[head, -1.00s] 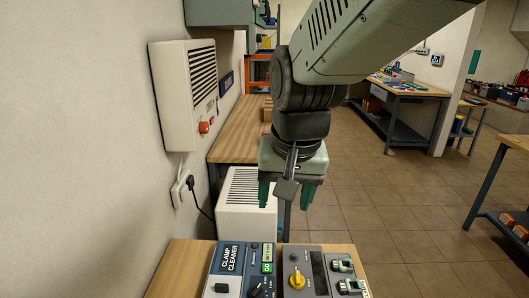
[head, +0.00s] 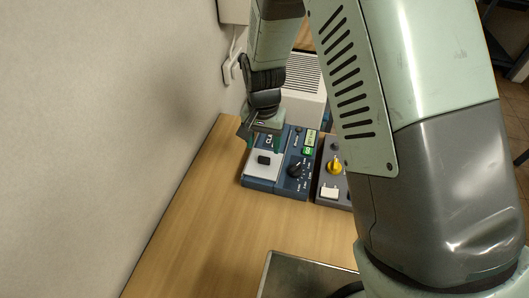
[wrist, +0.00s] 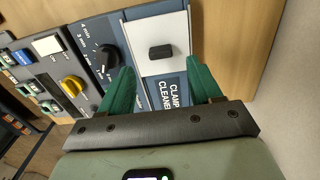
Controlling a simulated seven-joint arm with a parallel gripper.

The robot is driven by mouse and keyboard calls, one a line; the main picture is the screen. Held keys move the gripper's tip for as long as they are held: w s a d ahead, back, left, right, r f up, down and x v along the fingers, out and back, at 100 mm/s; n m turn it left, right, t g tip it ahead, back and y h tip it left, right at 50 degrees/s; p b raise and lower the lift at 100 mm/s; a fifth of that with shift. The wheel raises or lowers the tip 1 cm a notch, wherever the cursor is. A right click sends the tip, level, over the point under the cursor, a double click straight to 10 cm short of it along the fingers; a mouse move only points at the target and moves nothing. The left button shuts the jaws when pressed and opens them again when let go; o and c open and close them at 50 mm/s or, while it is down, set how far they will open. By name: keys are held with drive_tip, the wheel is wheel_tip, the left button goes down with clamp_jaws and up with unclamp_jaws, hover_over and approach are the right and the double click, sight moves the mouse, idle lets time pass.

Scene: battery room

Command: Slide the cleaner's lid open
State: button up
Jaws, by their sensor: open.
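The clamp cleaner (head: 287,163) is a blue box on the wooden bench, with a black dial and a green display. Its pale flat lid (head: 256,170) has a black block handle (head: 264,160); no opening shows beside the lid. In the wrist view the lid (wrist: 144,34) and handle (wrist: 160,52) lie just beyond my fingertips. My gripper (head: 264,139) is above the label end of the cleaner, pointing down. In the wrist view my gripper (wrist: 162,72) is open and empty, its green fingers apart and the handle lined up between them. Contact with the lid does not show.
A grey unit (head: 328,172) with a yellow knob stands right beside the cleaner. A white vented box (head: 303,78) is behind, and the wall (head: 110,120) runs along the left. The bench (head: 200,215) is clear in front; a metal tray (head: 290,275) lies nearer.

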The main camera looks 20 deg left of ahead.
sight(264, 158)
wheel_tip(264, 158, down, 6)
drive_tip(key=shift+f, duration=0.1)
drive_tip(key=shift+c, duration=0.3)
clamp_jaws()
